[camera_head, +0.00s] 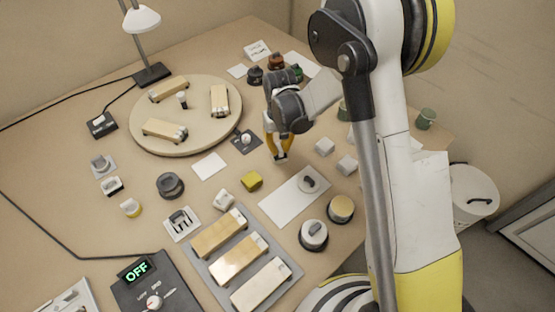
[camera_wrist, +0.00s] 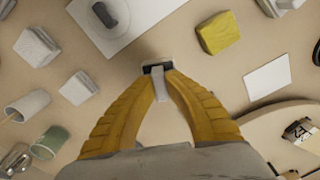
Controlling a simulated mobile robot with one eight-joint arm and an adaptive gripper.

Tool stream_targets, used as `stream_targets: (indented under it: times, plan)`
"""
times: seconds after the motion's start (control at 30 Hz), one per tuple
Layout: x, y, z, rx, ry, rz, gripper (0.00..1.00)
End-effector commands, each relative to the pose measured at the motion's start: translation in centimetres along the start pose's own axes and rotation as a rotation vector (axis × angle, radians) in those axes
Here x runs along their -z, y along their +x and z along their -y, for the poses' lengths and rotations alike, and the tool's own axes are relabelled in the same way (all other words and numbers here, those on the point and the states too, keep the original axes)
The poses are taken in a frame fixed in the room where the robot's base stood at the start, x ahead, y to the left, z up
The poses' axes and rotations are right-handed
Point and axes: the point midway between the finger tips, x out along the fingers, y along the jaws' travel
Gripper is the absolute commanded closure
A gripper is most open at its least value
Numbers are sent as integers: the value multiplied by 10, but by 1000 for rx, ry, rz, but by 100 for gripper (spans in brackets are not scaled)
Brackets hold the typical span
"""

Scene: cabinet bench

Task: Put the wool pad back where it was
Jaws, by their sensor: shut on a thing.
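My gripper (camera_head: 279,150) points down over the bench, shut on a small pale-grey piece with dark ends (camera_wrist: 157,69). It may be the wool pad, but its fingers hide much of it and I cannot be sure. It also shows as a small dark-and-grey bit at the fingertips in the head view (camera_head: 281,158). It appears held above the bench top. A white rectangular mat (camera_head: 283,208) lies in front of the gripper, with a round grey pad with a dark handle (camera_head: 308,184) on it. A bare white card (camera_head: 209,166) lies left of the gripper.
A yellow block (camera_head: 252,181) and pale-grey blocks (camera_head: 325,147) stand near the gripper. A round wooden board (camera_head: 205,139) with wooden-backed brushes lies behind left. A grey tray (camera_head: 289,290) of wooden-backed pieces is in front. Dark-lidded jars (camera_head: 276,62) stand behind the arm.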

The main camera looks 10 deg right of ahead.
Motion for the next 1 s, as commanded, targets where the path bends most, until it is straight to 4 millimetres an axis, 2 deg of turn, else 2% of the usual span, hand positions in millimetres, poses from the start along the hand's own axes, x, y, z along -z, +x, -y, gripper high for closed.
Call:
stream_targets:
  times: [0.17,0.4,0.77,0.8,0.87,1.0]
  plan:
    - [2,9,7,0,1,0,100]
    - [2,44,7,0,1,0,100]
    - [2,48,7,0,1,0,100]
    - [2,48,7,0,1,0,86]
    - [2,47,7,0,1,0,70]
    - [2,47,7,0,1,0,70]
